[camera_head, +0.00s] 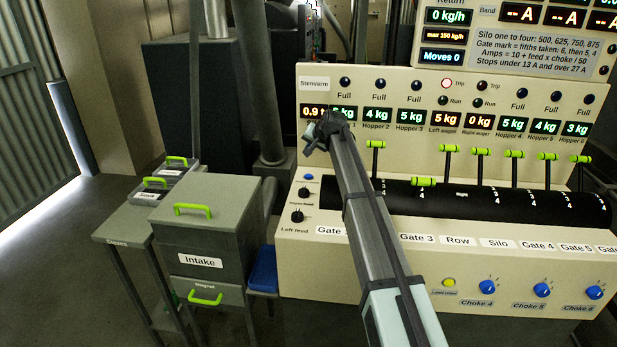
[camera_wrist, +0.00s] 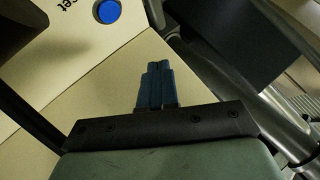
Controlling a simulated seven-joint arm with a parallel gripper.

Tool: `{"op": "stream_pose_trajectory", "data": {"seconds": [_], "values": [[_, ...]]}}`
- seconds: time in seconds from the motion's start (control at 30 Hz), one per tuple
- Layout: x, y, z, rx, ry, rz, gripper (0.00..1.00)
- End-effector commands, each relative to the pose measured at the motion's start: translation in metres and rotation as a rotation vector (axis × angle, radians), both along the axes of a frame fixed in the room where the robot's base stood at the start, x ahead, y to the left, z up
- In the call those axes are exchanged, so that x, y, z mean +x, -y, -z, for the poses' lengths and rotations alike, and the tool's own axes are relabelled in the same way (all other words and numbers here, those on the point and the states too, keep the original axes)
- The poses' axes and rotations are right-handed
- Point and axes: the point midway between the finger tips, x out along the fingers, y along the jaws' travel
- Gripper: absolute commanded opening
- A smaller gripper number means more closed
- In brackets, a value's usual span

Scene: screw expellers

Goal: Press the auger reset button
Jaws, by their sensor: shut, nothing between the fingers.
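In the wrist view a round blue button (camera_wrist: 108,11) sits at the top edge on a cream panel, beside a label whose visible end reads "set". In the head view a small blue button (camera_head: 309,177) is on the left end of the cream console; its label is too small to read. My gripper (camera_head: 312,136) is in front of the upright display panel in the head view, above and slightly right of that button. In the wrist view my gripper (camera_wrist: 158,66) has its blue fingers together and empty, below and right of the button, apart from it in the picture.
Two black knobs (camera_head: 298,216) sit below the small blue button. Green-handled levers (camera_head: 423,181) stand along a black drum to the right. A grey Intake cabinet (camera_head: 195,235) stands left of the console. My arm hides part of the console and displays. Open floor lies at the far left.

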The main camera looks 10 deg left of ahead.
Motion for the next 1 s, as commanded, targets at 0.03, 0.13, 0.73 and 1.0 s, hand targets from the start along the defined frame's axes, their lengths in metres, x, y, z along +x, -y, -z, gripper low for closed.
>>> {"op": "stream_pose_trajectory", "data": {"seconds": [0.03,0.13,0.73,1.0], "values": [[0.000,0.000,0.003,0.000,-0.001,-0.001,0.00],[-0.001,0.000,0.010,0.000,-0.001,-0.001,0.00],[0.000,0.000,0.076,0.000,-0.001,-0.001,0.00],[0.000,0.000,0.083,0.001,0.000,-0.001,0.00]]}}
